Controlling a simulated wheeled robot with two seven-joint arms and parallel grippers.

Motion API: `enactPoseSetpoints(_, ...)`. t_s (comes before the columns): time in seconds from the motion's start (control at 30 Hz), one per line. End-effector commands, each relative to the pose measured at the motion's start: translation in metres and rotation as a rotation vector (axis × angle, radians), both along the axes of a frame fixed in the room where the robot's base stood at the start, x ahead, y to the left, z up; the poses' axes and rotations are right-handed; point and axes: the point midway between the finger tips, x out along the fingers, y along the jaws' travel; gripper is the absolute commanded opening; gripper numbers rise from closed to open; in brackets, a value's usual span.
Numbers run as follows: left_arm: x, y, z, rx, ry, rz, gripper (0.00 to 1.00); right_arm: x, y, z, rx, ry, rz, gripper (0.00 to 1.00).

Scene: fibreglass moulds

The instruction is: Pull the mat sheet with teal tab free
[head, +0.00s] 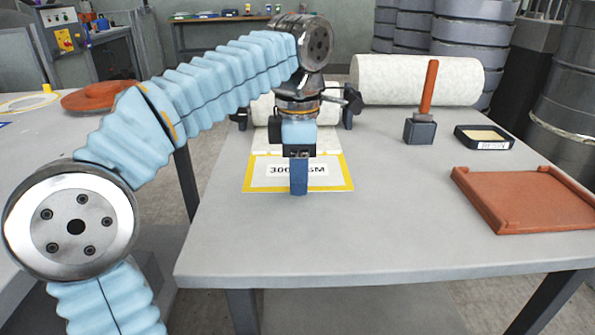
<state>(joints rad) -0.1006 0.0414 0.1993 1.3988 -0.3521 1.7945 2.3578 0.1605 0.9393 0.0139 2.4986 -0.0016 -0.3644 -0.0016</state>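A pale sheet (262,139) runs forward from a white roll (261,108) on a dark stand, partly behind my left arm. In front of it lies a yellow-bordered white panel (259,184) with a label that reads in part "300" and "SM". My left gripper (299,190) points down in front of this panel and covers part of the label. Its blue fingers show edge-on, so I cannot see a gap or anything between them. I see no teal tab; my gripper may hide it. My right gripper is out of view.
A large white roll (418,80) lies at the back. To the right are an orange-handled tool in a dark block (420,132), a black tray (484,147) and an orange tray (529,199). The table's (400,236) front middle is clear.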

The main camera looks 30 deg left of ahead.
Motion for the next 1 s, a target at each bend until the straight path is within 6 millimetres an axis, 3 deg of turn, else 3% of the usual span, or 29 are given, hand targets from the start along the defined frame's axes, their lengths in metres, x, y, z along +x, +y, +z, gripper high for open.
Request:
enactPoseSetpoints(0.03, 0.0, 0.0, 0.0, 0.0, 0.0, 0.0, 0.24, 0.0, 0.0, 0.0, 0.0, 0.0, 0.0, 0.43)
enactPoseSetpoints(0.2, 0.0, 0.0, 0.0, 0.0, 0.0, 0.0, 0.0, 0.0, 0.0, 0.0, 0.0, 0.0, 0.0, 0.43)
enactPoseSetpoints(1.0, -0.017, -0.011, 0.0, 0.0, 0.0, -0.001, 0.0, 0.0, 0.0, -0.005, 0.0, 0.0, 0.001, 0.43)
